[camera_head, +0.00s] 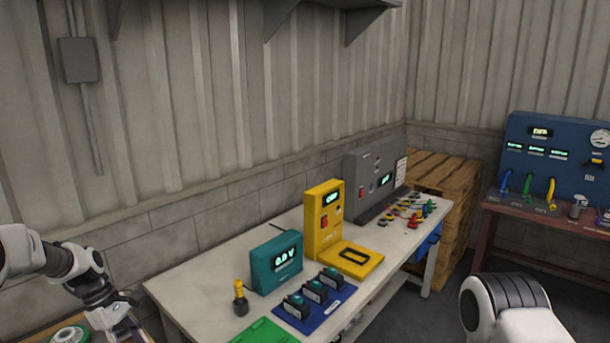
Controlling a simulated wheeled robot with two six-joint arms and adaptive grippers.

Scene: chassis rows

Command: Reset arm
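My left arm comes in from the left edge, bent downward, beside the left end of the white workbench (190,277). Its dark wrist and gripper (122,308) are low in the view and small; I cannot make out whether the fingers are open or shut. No object is clearly seen in them. My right arm shows only as a white and dark link at the lower right; its gripper is out of view.
The bench carries a teal meter (277,262), a yellow device (324,218), a grey panel (376,180), a blue mat (335,312) with three dark modules, and a green mat (265,332). Wooden crates (452,185) and a blue console (550,145) stand beyond.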

